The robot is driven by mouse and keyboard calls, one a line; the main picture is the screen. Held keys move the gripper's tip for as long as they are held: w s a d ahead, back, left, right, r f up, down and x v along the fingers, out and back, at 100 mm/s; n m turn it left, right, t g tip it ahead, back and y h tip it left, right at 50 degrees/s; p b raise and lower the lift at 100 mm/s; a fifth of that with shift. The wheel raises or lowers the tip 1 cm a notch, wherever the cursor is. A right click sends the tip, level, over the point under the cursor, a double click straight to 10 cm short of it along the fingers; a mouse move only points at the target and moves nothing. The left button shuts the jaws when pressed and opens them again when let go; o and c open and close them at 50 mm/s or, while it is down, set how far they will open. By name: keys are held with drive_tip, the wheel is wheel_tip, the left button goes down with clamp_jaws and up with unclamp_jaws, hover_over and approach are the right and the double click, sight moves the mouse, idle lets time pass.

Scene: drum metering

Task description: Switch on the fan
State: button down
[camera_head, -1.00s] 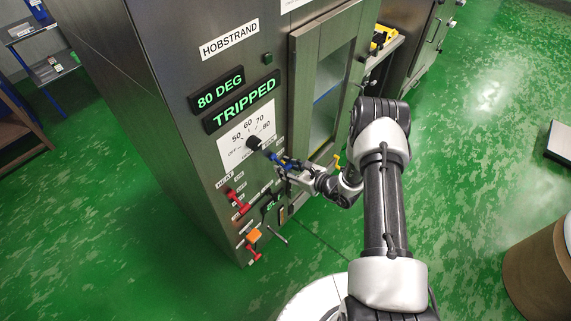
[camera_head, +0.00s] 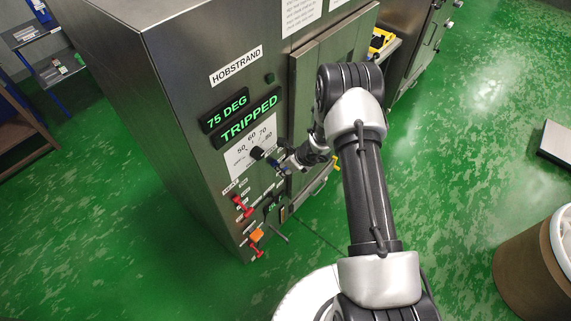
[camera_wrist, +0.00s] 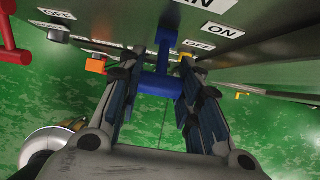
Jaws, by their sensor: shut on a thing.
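The fan switch is a blue T-shaped lever (camera_wrist: 160,84) on the HOBSTRAND cabinet's front, below a label partly cut off that reads "AN". My gripper (camera_wrist: 160,92) is shut on the lever's crossbar, one finger at each side. In the head view my gripper (camera_head: 285,164) is at the panel just right of the black dial, and largely hides the lever. I cannot tell which setting the lever is at.
The cabinet displays read "75 DEG" (camera_head: 226,112) and "TRIPPED" (camera_head: 249,118). A black dial knob (camera_head: 257,153) is close to my gripper. A red lever (camera_head: 242,207) and an orange piece (camera_head: 257,235) stick out lower left.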

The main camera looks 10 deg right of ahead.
idle(0.4)
drive_tip(key=c, duration=1.1)
unclamp_jaws()
drive_tip(key=v, duration=1.2)
drive_tip(key=shift+a+r, duration=0.1)
